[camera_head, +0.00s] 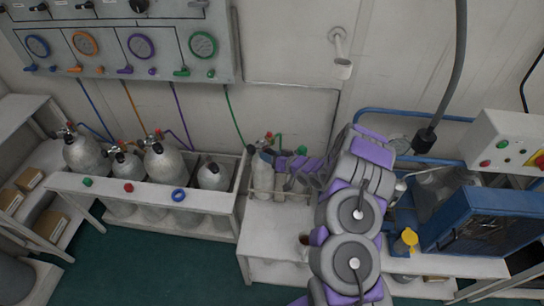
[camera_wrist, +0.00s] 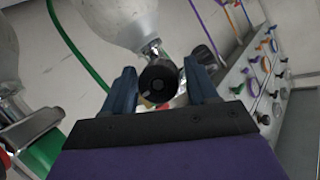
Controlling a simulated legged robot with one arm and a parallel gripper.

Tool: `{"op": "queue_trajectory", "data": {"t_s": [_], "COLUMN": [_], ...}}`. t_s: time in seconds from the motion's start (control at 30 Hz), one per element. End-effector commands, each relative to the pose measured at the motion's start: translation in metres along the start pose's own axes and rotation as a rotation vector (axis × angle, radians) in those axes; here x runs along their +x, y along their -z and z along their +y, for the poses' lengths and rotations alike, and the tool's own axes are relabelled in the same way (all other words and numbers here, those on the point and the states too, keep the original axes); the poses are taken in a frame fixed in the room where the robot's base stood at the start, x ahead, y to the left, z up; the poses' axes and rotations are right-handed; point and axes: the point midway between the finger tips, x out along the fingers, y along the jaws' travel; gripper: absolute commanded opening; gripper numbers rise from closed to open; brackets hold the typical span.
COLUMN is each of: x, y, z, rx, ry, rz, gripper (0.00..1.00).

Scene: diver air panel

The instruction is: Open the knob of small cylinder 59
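A black round knob (camera_wrist: 158,84) on a metal valve shows in the wrist view, below the neck of a grey cylinder (camera_wrist: 125,20). My gripper (camera_wrist: 162,80) is open, with its two blue fingers on either side of the knob. A gap shows between the knob and the right finger; I cannot tell whether the left finger touches it. In the head view my gripper (camera_head: 276,163) is at the tops of the small cylinders (camera_head: 262,174) in a low rack, and my arm hides part of them. No number 59 is readable.
Larger grey cylinders (camera_head: 86,154) stand in a white rack (camera_head: 140,192) to the left. A gauge panel (camera_head: 120,45) with coloured knobs is on the wall above. A green hose (camera_head: 234,118) runs down close to my gripper. A blue machine (camera_head: 490,225) stands at right.

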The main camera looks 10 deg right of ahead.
Motion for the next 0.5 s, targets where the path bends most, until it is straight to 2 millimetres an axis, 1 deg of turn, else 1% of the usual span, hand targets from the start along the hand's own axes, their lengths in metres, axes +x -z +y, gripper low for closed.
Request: {"op": "queue_trajectory", "data": {"t_s": [0.03,0.07,0.43,0.5], "x": [-0.0001,-0.0001,-0.0002,-0.0002], "y": [0.0000,0.0000,-0.0001,-0.0002], "z": [0.0001,0.0001,0.0004,0.0004], "rx": [0.000,0.000,0.000,0.000], "ry": [0.000,0.000,-0.001,-0.001], "rz": [0.000,0.000,0.000,0.000], "gripper": [0.53,0.50,0.15,0.15]}}
